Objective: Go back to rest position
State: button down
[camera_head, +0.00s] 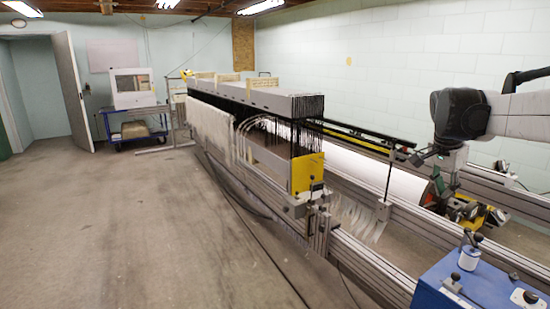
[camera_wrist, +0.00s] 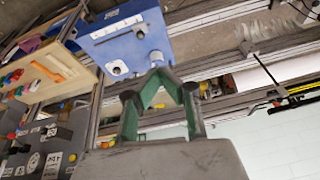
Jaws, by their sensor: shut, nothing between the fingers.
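My gripper (camera_wrist: 160,74) shows in the wrist view with its green and dark fingers brought together at the tips. It is shut and holds nothing. In the wrist view the fingertips appear near the edge of a blue box (camera_wrist: 118,47); I cannot tell the distance between them.
The blue box (camera_head: 440,289) with knobs stands at the lower right. The long warp machine (camera_head: 270,99) with dark hanging threads and a yellow plate (camera_head: 307,174) runs along the middle. A wooden tray (camera_wrist: 45,72) holds small coloured items. Open floor (camera_head: 120,230) lies left.

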jog(key=s+a+f+n+t+y, duration=0.1)
jog(key=s+a+f+n+t, duration=0.15)
jog(key=s+a+n, duration=0.85)
jog(key=s+a+f+n+t+y, duration=0.1)
jog(key=s+a+f, duration=0.3)
jog(key=s+a, duration=0.3)
jog(key=s+a+f+n+t+y, duration=0.1)
jog(key=s+a+f, duration=0.3)
jog(key=s+a, duration=0.4)
jog(key=shift+a+n+t, duration=0.35)
jog(key=shift+n, duration=0.05)
jog(key=shift+f, duration=0.1)
